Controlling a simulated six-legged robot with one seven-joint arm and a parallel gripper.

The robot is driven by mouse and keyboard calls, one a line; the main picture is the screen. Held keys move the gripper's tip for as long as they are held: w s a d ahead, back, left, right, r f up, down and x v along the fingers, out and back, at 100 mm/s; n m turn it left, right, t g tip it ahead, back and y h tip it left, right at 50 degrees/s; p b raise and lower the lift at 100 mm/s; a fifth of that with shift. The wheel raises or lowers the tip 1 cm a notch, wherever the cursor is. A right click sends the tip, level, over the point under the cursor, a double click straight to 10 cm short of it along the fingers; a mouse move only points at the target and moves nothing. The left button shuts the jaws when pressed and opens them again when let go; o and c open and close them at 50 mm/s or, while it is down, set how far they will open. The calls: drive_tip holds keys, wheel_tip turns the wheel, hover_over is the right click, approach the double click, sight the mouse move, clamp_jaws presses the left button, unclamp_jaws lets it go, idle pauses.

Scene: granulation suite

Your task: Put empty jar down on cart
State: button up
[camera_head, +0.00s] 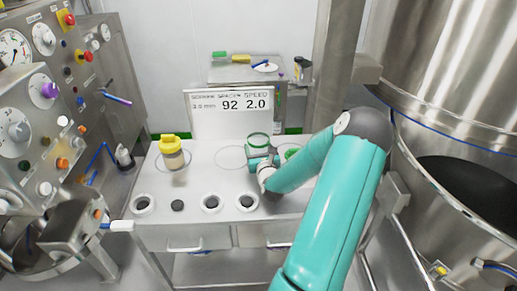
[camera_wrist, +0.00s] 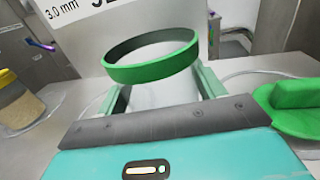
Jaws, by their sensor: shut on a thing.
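The empty jar (camera_head: 258,141) is clear with a green rim and has no lid on. In the wrist view the jar (camera_wrist: 155,90) is open at the top and stands roughly upright between my fingers. My gripper (camera_head: 262,155) is shut on it over the cart top, right of the middle. The cart (camera_head: 205,178) has a pale top with marked circles. I cannot tell whether the jar's base touches it; the base is hidden. A green lid (camera_wrist: 295,108) lies on the cart right of the jar; my arm partly covers it in the head view (camera_head: 291,153).
A jar with a yellow lid and beige contents (camera_head: 173,153) stands on the cart's left. A sign (camera_head: 230,108) stands at the back edge. Several round holders (camera_head: 211,203) line the front. An empty marked circle (camera_head: 231,157) is left of my gripper. A large steel vessel (camera_head: 450,60) is at right.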

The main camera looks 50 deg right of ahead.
drive_tip(key=shift+f, duration=0.15)
drive_tip(key=o, duration=1.7)
drive_tip(key=v, duration=1.2)
drive_tip(key=shift+r, duration=0.2)
